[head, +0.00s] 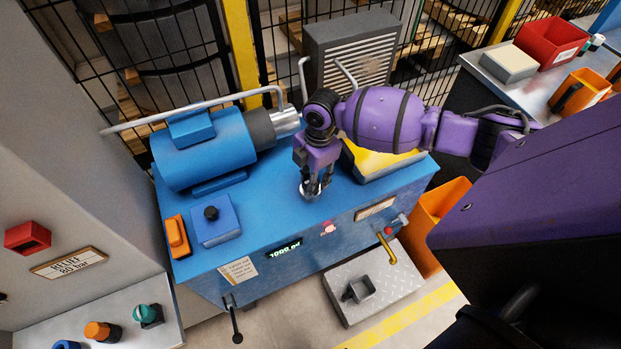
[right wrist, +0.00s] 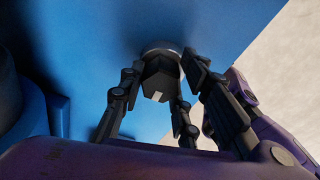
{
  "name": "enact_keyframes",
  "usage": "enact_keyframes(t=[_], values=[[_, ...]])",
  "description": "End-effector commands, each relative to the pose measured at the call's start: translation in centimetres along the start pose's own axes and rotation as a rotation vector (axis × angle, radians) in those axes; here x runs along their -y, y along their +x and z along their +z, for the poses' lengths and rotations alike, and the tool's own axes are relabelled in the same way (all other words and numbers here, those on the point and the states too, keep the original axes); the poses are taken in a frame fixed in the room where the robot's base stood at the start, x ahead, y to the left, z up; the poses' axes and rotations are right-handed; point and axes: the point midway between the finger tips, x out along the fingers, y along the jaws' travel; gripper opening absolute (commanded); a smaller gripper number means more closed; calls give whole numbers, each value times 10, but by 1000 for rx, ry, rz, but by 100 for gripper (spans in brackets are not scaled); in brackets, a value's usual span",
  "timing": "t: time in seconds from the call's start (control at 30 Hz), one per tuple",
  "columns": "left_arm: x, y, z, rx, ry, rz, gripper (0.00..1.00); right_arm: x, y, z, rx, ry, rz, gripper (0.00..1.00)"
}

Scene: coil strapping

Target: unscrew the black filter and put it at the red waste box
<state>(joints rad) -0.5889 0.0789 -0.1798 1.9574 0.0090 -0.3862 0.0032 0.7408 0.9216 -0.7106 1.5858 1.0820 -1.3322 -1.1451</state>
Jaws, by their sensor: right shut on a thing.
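My right gripper (head: 313,190) points down at the top of the blue power unit (head: 290,225), near its front edge. In the right wrist view its fingers (right wrist: 160,100) are shut around the dark, faceted black filter (right wrist: 159,78). A pale ring shows at the filter's far end, against the blue surface; I cannot tell whether the filter is still threaded in. In the head view the fingers mostly hide the filter. A red open box (head: 551,43) with a white label, likely the waste box, stands on the grey bench at the upper right. My left gripper is not in view.
A blue motor (head: 203,150) and a bent grey pipe (head: 190,108) lie left of my gripper. Mesh fencing stands behind.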

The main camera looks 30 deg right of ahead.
Motion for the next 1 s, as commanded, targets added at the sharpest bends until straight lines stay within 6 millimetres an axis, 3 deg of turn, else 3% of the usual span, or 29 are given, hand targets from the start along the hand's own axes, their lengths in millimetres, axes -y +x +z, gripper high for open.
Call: enact_keyframes(t=[0.03,0.23,0.67,1.0], values=[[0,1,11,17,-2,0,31,2,6,0,0,-58,-14,0],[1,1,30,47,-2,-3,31,1,4,0,0,-248,-37,0],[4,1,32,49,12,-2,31,0,3,0,0,-315,-42,0],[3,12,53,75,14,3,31,-2,5,-3,-2,-816,-105,0]])
